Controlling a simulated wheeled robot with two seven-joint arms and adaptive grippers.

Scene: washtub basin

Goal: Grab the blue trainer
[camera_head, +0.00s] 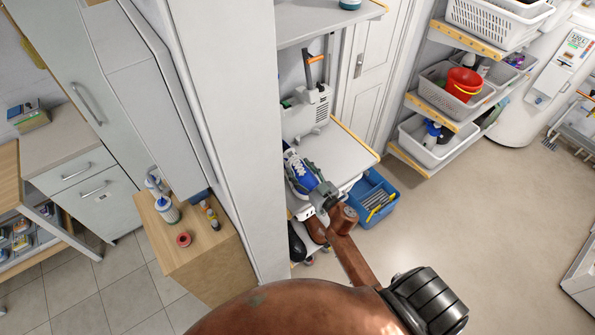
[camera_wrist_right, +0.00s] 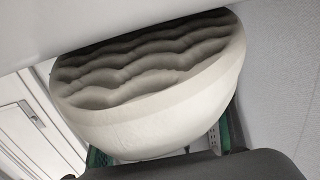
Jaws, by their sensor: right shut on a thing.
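The blue trainer (camera_head: 299,172) has white laces and a pale sole. In the head view it is at the white shelf unit, just right of the tall white panel. My right gripper (camera_head: 316,190) is shut on it, and the gripper's fingers and body cover part of the shoe. In the right wrist view the trainer's pale, wavy-treaded sole (camera_wrist_right: 160,80) fills the middle, close to the camera. I cannot tell whether the shoe touches the shelf. My left gripper is not in view.
A white shelf board (camera_head: 335,150) lies beside the trainer, with a white machine (camera_head: 306,110) behind it. A blue crate (camera_head: 378,203) stands at the lower right. The tall white panel (camera_head: 232,130) stands close on the left. Open floor (camera_head: 490,220) lies to the right.

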